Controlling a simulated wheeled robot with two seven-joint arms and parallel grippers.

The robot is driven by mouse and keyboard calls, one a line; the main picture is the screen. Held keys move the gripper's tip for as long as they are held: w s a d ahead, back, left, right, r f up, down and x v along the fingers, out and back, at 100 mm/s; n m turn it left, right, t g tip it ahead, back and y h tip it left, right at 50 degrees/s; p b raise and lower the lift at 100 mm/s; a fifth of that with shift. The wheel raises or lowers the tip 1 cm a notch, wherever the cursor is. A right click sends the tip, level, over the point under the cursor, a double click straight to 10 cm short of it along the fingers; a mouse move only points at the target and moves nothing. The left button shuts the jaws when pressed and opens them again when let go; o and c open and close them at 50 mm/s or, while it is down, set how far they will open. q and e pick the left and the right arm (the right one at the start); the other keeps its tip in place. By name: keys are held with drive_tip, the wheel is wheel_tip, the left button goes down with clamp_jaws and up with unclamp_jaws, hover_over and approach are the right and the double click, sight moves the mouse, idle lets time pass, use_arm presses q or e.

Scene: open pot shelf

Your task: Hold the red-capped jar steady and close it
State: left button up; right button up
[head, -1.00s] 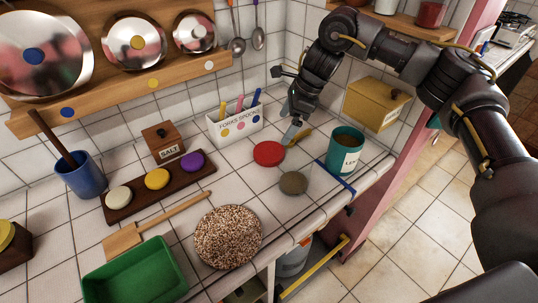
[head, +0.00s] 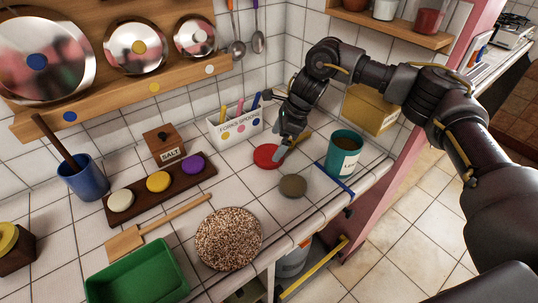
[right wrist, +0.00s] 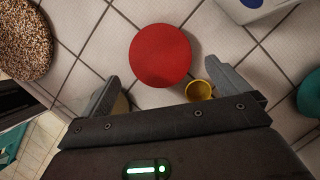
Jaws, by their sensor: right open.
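A flat round red thing, which looks like a cap (head: 265,157), lies on the white tiled counter; in the right wrist view it is a plain red disc (right wrist: 160,55). I cannot tell whether a jar is under it. My right gripper (head: 287,141) is just behind and right of it, pointing down. In the right wrist view its two fingers (right wrist: 170,92) are apart with nothing held between them, and the red disc lies just ahead of them. An open teal jar (head: 343,157) with a partly hidden label stands to the right. My left gripper is not in view.
A small yellow item (right wrist: 199,90) lies close by the right finger. A grey-brown disc (head: 292,185), a speckled round mat (head: 228,238) and a green tray (head: 136,273) are on the counter.

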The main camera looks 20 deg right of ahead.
sight(269, 154)
drive_tip(key=p+x, duration=0.1)
drive_tip(key=x, duration=0.4)
drive_tip(key=shift+f, duration=0.1)
drive_tip(key=c, duration=0.7)
drive_tip(key=shift+c, duration=0.2)
wheel_tip(269, 154, up, 10)
drive_tip(key=b, duration=0.2)
